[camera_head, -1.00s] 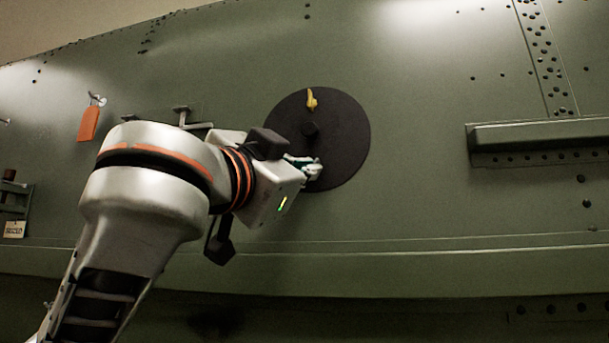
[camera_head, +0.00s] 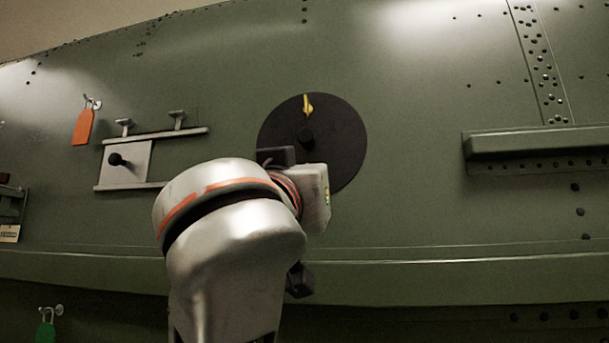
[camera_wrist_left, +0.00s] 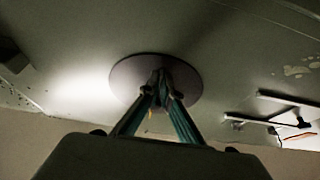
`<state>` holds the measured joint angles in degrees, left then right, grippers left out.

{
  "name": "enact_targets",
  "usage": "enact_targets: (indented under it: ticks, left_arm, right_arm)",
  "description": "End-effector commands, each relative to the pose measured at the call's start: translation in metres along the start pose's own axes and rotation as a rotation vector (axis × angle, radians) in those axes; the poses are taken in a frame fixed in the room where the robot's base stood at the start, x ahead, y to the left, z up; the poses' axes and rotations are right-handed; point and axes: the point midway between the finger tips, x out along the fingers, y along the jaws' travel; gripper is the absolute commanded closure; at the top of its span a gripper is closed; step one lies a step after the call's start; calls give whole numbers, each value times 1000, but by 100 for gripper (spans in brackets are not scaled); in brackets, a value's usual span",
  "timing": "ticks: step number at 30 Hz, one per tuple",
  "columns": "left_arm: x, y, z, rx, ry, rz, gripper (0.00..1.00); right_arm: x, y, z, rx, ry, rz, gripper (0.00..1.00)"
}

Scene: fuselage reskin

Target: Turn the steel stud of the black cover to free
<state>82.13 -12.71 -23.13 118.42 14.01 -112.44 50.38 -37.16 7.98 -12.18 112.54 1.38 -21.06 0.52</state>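The black cover (camera_head: 345,135) is a round dark disc on the green fuselage skin. It has a yellow marker (camera_head: 308,105) near its top and a dark knob (camera_head: 306,137) at its middle. My left gripper is in front of the cover's lower part, its fingers hidden behind my wrist in the head view. In the left wrist view, the gripper (camera_wrist_left: 160,78) has its fingertips drawn together in front of the cover (camera_wrist_left: 190,78). I cannot make out the steel stud or whether anything is between the tips. My right gripper is out of view.
To the left are a pale plate with a black knob (camera_head: 116,160) between rails, and an orange tag (camera_head: 83,127). A green tag (camera_head: 45,331) hangs low left. A ledge (camera_head: 535,138) juts out at the right. The skin between cover and ledge is clear.

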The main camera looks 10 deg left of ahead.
Motion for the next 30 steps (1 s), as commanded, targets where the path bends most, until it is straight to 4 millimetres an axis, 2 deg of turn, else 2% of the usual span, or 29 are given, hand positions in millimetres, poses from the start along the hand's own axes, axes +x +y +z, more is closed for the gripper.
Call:
enact_targets:
  ticks: [15, 18, 30]
  left_arm:
    - [0, 0, -2, -22, 3, -9, 100]
    - [0, 0, -2, -22, 3, -9, 80]
    - [0, 0, -1, -20, 2, -8, 80]
  right_arm:
    - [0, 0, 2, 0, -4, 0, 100]
    - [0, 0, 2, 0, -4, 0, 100]
    - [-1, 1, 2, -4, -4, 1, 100]
